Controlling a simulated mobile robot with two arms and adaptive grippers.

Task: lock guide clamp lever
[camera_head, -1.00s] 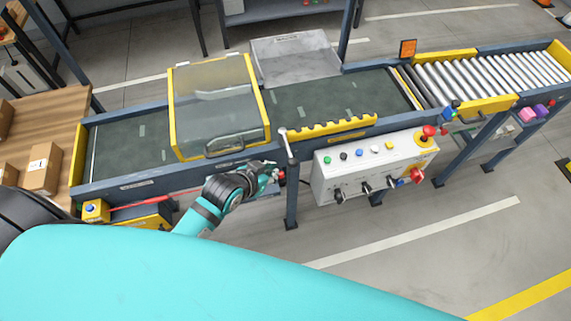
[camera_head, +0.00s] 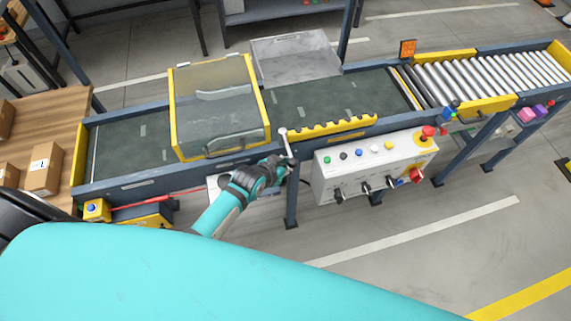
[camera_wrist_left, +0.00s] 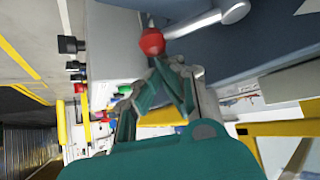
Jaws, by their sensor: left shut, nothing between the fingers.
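The guide clamp lever (camera_head: 289,147) is a slim silver lever on the near side of the conveyor, at the left end of the yellow toothed guide (camera_head: 330,126). In the left wrist view its silver bar (camera_wrist_left: 205,22) ends in a red ball knob (camera_wrist_left: 152,42). My left gripper (camera_head: 284,164) is shut and empty at the lower end of the lever, hiding the knob in the head view. In the left wrist view its fingertips (camera_wrist_left: 170,70) are just below the knob; I cannot tell whether they touch. My right gripper is not in view.
A white control box (camera_head: 373,165) with buttons, knobs and a red stop button stands right of the gripper. A yellow-framed clear hood (camera_head: 218,108) covers the belt to the left. A blue conveyor leg (camera_head: 291,200) is close below the gripper. Open floor lies in front.

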